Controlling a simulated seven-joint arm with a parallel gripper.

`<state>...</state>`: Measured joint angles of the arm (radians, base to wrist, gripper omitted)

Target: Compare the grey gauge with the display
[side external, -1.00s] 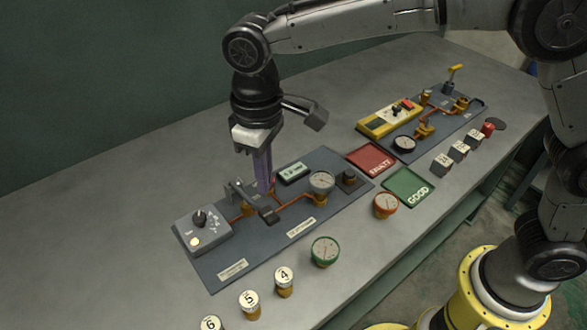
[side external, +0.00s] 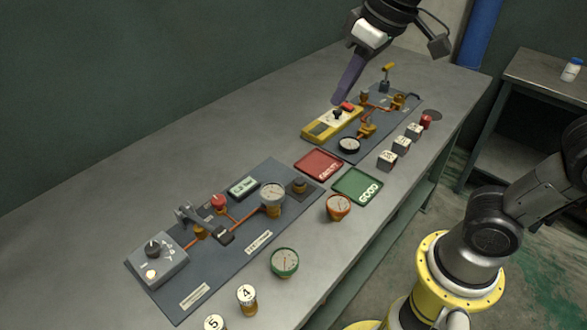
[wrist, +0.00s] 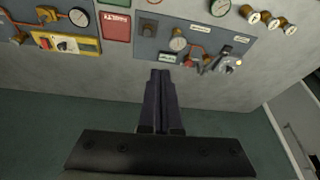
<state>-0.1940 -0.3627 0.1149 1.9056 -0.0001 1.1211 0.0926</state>
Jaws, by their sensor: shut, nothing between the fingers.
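The grey gauge (side external: 272,194), with a pale round dial, stands on the near dark panel at the end of an orange pipe. The display (side external: 243,187), a small box with a pale greenish screen, lies just left of it on the same panel. Both also show in the wrist view, the grey gauge (wrist: 178,43) and the display (wrist: 168,58). The needle and digits are too small to read. My gripper (side external: 338,101) is shut and empty, above the bench near the yellow device and away from the gauge. Its closed fingers (wrist: 160,73) show in the wrist view.
The near panel carries a red knob (side external: 218,201), a dark lever clamp and a grey dial box (side external: 157,259). A red tray (side external: 318,163), a green GOOD tray (side external: 358,185), orange (side external: 338,207) and green (side external: 285,262) gauges lie nearby. The yellow device (side external: 331,125) is below my gripper.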

